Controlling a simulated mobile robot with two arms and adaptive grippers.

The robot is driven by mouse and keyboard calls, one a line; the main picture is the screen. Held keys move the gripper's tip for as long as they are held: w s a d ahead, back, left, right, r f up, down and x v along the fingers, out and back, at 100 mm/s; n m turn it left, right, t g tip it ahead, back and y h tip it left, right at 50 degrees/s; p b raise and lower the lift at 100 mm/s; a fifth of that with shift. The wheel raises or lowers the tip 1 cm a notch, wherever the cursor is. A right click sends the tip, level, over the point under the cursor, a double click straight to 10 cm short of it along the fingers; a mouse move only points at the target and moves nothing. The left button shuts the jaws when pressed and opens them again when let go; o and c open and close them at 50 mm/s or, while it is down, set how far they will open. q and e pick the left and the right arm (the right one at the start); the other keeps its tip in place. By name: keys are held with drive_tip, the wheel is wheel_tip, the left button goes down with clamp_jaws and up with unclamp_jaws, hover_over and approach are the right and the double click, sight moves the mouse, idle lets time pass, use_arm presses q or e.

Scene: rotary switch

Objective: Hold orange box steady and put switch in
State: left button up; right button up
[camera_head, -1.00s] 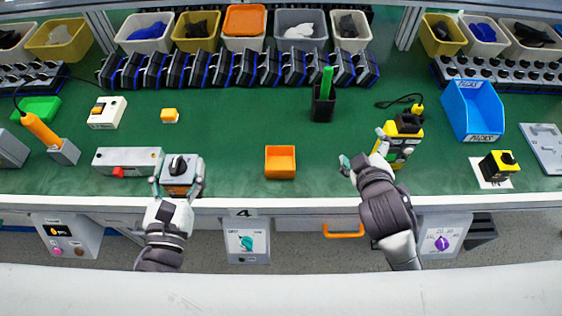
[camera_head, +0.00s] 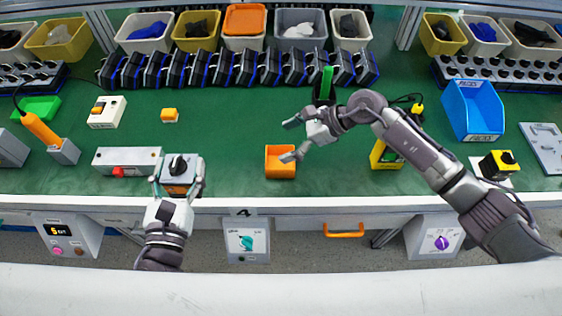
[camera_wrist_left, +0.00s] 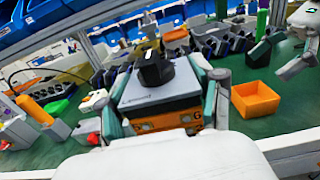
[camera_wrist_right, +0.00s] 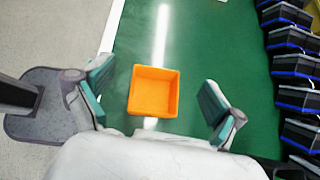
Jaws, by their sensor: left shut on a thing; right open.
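The orange box (camera_head: 280,166) is an empty open-top square on the green bench near its front edge. It also shows in the left wrist view (camera_wrist_left: 255,99) and the right wrist view (camera_wrist_right: 153,91). The switch (camera_head: 178,167) is a grey-topped block with a black knob and an orange lower part (camera_wrist_left: 163,85). My left gripper (camera_head: 177,181) is shut on the switch, fingers on its two sides. My right gripper (camera_head: 290,138) is open, its fingers spread near the orange box's upper right side; in the right wrist view the box lies between the fingers, apart from them.
A grey box with a red button (camera_head: 128,161) lies left of the switch. A yellow device (camera_head: 386,155) stands right of the orange box, partly behind my right arm. A black holder with a green item (camera_head: 324,90) stands behind.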

drive_tip(key=d+f+n+h, duration=0.1)
drive_tip(key=d+f+h, duration=0.1)
drive_tip(key=d, duration=0.2)
use_arm(q)
wheel_tip(320, 180, down, 3)
drive_tip(key=b, duration=0.3)
use_arm(e)
approach(272, 166)
drive_tip(key=shift+w+a+f+g+h, duration=0.15)
drive_tip(key=shift+a+f+g, duration=0.05)
drive_tip(key=shift+a+f, duration=0.3)
drive_tip(key=shift+w+a+f+g+h, duration=0.2)
drive_tip(key=shift+a+f, duration=0.2)
drive_tip(key=shift+f, duration=0.2)
use_arm(q)
drive_tip(key=shift+f+b, duration=0.65)
drive_tip(key=shift+b, duration=0.05)
use_arm(e)
drive_tip(key=shift+a+f, duration=0.4)
drive_tip(key=shift+a, duration=0.15)
drive_tip(key=c, duration=1)
drive_tip(key=o, duration=1.1)
